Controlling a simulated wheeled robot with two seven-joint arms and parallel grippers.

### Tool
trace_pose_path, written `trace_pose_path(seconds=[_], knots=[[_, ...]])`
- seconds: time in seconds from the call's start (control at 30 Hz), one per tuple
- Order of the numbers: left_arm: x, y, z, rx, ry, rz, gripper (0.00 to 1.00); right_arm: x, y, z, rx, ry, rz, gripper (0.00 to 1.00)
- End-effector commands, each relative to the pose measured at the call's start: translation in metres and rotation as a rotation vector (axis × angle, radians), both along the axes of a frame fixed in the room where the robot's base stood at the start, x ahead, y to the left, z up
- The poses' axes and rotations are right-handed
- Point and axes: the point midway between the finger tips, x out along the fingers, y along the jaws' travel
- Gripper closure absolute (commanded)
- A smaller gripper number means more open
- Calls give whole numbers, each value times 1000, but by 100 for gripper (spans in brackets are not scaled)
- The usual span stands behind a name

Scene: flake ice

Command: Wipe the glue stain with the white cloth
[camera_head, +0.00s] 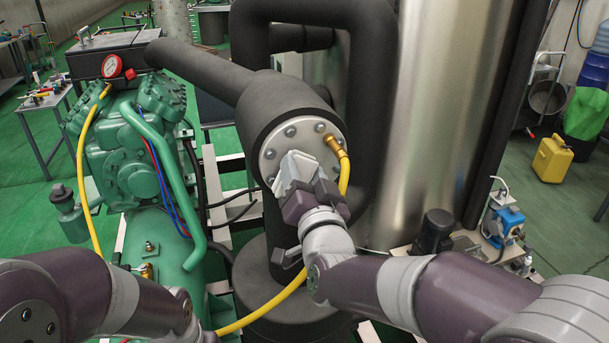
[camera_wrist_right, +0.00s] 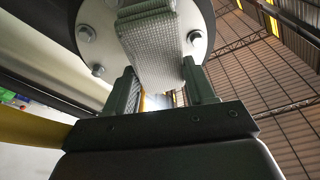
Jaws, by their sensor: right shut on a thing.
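My right gripper (camera_head: 306,192) is in front of the round grey flange (camera_head: 318,142) on the end of the black insulated pipe. It is shut on the white cloth (camera_head: 296,168), which stands up between the fingers against or very near the lower left of the flange face. In the right wrist view the cloth (camera_wrist_right: 160,50) is a woven grey-white strip rising from between the two fingers (camera_wrist_right: 160,88), with flange bolts on both sides. I see no glue stain; the cloth and gripper hide part of the flange. My left arm shows at lower left, with its gripper outside the picture.
A brass fitting (camera_head: 334,143) with a yellow hose (camera_head: 344,178) sits on the flange's right side. A green compressor (camera_head: 130,165) with a pressure gauge (camera_head: 111,66) stands left. A large shiny tank (camera_head: 425,110) stands behind right, and a blue pump (camera_head: 506,222) stands lower right.

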Motion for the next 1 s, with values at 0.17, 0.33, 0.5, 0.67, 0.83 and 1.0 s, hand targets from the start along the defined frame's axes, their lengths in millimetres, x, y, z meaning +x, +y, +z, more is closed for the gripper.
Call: trace_pose_path(seconds=[0.17,0.33,0.5,0.67,0.83,1.0], knots=[[0,0,-1,0,0,0,37,1,0,0,0,-1,-1,94],[0,0,-1,0,0,0,37,2,1,0,0,-1,-1,94],[0,0,-1,0,0,0,37,2,1,0,0,-1,-1,94],[0,0,-5,0,0,0,37,0,8,0,3,-10,3,94],[0,0,-10,0,0,0,37,-5,23,1,9,-27,5,94],[0,0,-14,0,0,0,37,-9,38,3,14,-45,5,94]])
